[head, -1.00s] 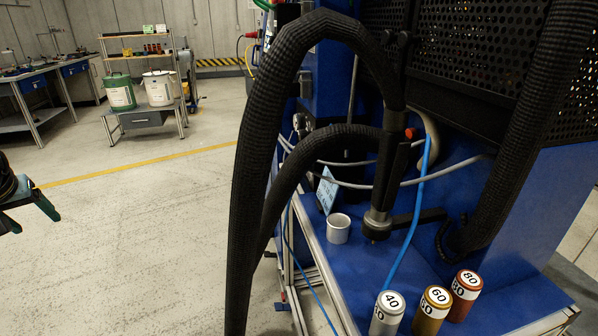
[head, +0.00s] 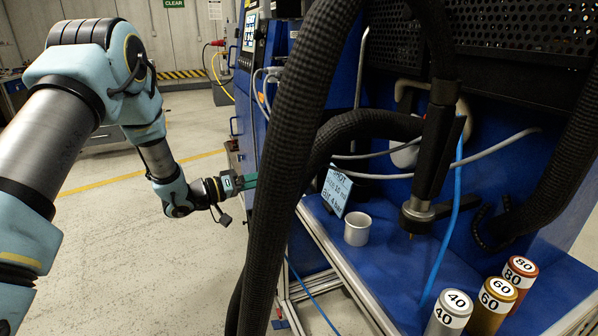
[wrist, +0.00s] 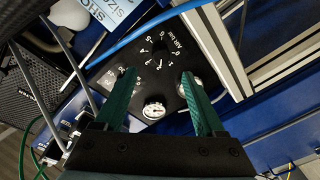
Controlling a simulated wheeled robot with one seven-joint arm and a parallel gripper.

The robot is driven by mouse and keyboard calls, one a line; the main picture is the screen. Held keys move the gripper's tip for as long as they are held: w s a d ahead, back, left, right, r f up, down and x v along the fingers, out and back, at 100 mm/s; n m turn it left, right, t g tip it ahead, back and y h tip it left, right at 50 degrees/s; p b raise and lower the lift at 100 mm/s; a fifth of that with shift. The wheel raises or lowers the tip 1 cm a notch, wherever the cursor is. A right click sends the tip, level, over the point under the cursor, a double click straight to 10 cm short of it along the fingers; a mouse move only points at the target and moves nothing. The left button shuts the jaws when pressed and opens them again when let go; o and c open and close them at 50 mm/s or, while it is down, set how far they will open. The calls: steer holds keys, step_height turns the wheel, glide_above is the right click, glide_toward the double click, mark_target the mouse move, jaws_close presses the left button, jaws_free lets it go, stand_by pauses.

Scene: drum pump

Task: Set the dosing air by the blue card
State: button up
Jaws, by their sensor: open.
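The light-blue card (head: 337,190) stands on the blue bench; its lower line appears to read "AIR 4 bar", and a hose hides part of it. In the wrist view a card (wrist: 110,10) shows upside down at the top edge. A black panel (wrist: 135,75) there carries a numbered scale marked "AIR bar" and a small white-faced gauge (wrist: 154,109) whose reading is too small to tell. My gripper (wrist: 158,75) is open, its green fingers spread over the panel with nothing between them. A round silver part (wrist: 190,84) shows beside the right finger. In the head view my gripper (head: 245,182) is partly behind the hose.
Thick black hoses (head: 290,130) hang between the camera and the bench. A white cup (head: 357,229) stands beside the card, near the hanging nozzle (head: 417,213). Silver, gold and copper cartridges (head: 488,303) stand at the bench's front right. Open floor lies left.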

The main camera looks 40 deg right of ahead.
mark_target(299, 170)
steer(key=p+x, duration=0.1)
steer(key=x, duration=0.8)
steer(key=shift+p, duration=0.3)
steer(key=shift+w, duration=0.1)
jaws_close()
